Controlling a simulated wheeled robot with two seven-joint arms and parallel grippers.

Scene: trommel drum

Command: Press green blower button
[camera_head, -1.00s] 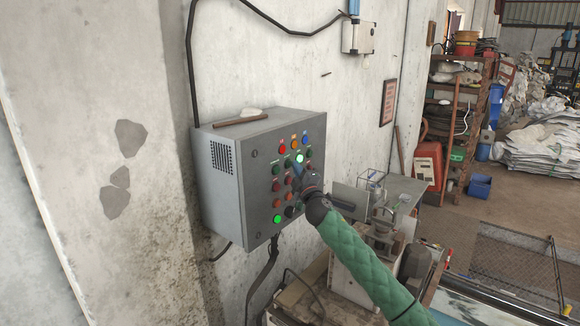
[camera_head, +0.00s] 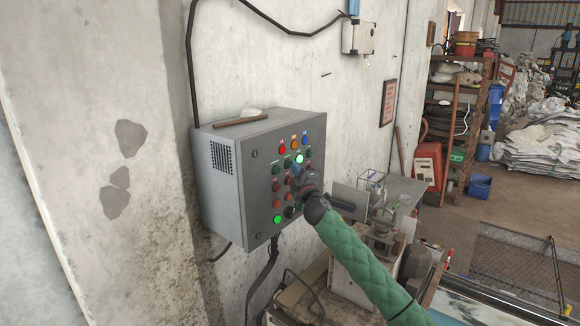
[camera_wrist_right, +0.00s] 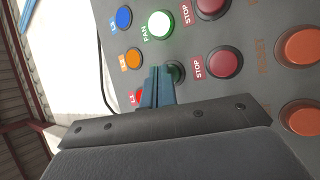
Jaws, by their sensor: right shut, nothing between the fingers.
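A grey control box (camera_head: 225,195) is on the wall, with rows of coloured buttons on its front. My right gripper (camera_head: 295,170) is shut and empty, its tips at the upper rows of buttons. In the right wrist view its blue-grey fingertips (camera_wrist_right: 160,82) are at a dark, unlit green button (camera_wrist_right: 175,71); they partly cover it, and I cannot tell whether they touch it. A brightly lit green button (camera_wrist_right: 160,24) labelled FAN is beside it. I cannot read a blower label. My left gripper is not in view.
Red stop buttons (camera_wrist_right: 223,62), an orange button (camera_wrist_right: 134,58) and a blue button (camera_wrist_right: 124,18) are close around the fingertips. Another green button (camera_head: 277,219) is lit low on the box. A machine (camera_head: 358,265) stands below my right arm.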

